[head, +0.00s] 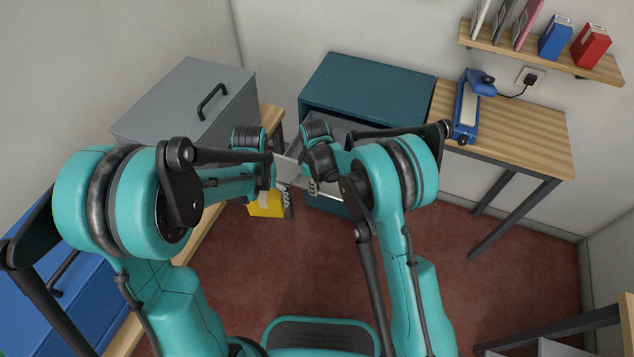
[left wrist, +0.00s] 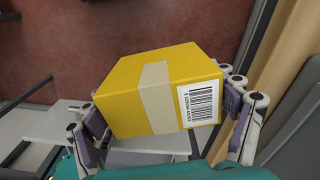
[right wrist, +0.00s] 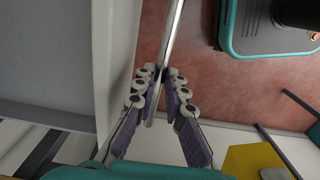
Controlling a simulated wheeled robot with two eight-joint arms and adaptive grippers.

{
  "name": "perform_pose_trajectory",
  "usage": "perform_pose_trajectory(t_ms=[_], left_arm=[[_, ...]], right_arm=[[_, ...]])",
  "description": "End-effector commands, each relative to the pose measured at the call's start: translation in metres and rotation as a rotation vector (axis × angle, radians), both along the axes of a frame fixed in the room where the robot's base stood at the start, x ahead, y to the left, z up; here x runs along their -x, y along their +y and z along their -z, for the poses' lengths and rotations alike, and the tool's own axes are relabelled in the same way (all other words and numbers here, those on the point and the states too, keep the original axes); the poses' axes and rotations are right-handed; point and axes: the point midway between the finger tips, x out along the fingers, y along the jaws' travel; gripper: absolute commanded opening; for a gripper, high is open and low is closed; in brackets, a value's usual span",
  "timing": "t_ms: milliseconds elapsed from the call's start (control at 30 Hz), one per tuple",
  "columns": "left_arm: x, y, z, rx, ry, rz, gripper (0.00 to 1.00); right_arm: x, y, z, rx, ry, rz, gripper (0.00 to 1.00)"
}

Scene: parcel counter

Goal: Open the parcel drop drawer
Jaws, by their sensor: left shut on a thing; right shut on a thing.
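The parcel drop drawer sits in a teal cabinet (head: 365,88). It is pulled part of the way out, and its grey inside (right wrist: 45,60) shows in the right wrist view, beside its pale front panel (right wrist: 114,50). My right gripper (head: 313,186) is shut on the drawer's metal bar handle (right wrist: 173,35), which passes between its fingers. My left gripper (left wrist: 168,122) is shut on a yellow parcel (left wrist: 120,92) with a tape band and a barcode label. The parcel (head: 264,206) hangs left of the drawer in the head view. My arms hide much of the drawer there.
A grey box with a black handle (head: 188,92) stands left of the cabinet, and a blue box (head: 75,300) is at lower left. A wooden table (head: 535,128) holds a blue device (head: 467,112) at right. The red floor (head: 510,275) is clear at right.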

Motion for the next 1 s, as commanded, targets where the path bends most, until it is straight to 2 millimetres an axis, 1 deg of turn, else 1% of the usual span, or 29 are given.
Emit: perform_pose_trajectory(t_ms=[233,267,300,333,633,733,867,1000], left_arm=[[0.000,0.000,0.000,0.000,0.000,0.000,0.48],[0.000,0.000,0.000,0.000,0.000,0.000,0.48],[0.000,0.000,0.000,0.000,0.000,0.000,0.48],[0.000,0.000,0.000,0.000,0.000,0.000,0.48],[0.000,0.000,0.000,0.000,0.000,0.000,0.48],[0.000,0.000,0.000,0.000,0.000,0.000,0.48],[0.000,0.000,0.000,0.000,0.000,0.000,0.48],[0.000,0.000,0.000,0.000,0.000,0.000,0.48]], right_arm=[[0.000,0.000,0.000,-0.001,0.000,0.000,0.00],[0.000,0.000,0.000,-0.001,0.000,0.000,0.17],[0.000,0.000,0.000,-0.001,0.000,0.000,0.27],[0.000,0.000,0.000,-0.001,0.000,0.000,0.32],[0.000,0.000,-0.001,-0.001,0.000,0.000,0.32],[0.000,0.000,-0.007,-0.001,0.000,0.000,0.32],[0.000,0.000,-0.029,-0.001,0.000,0.000,0.32],[0.000,0.000,-0.061,-0.001,0.000,0.000,0.32]])
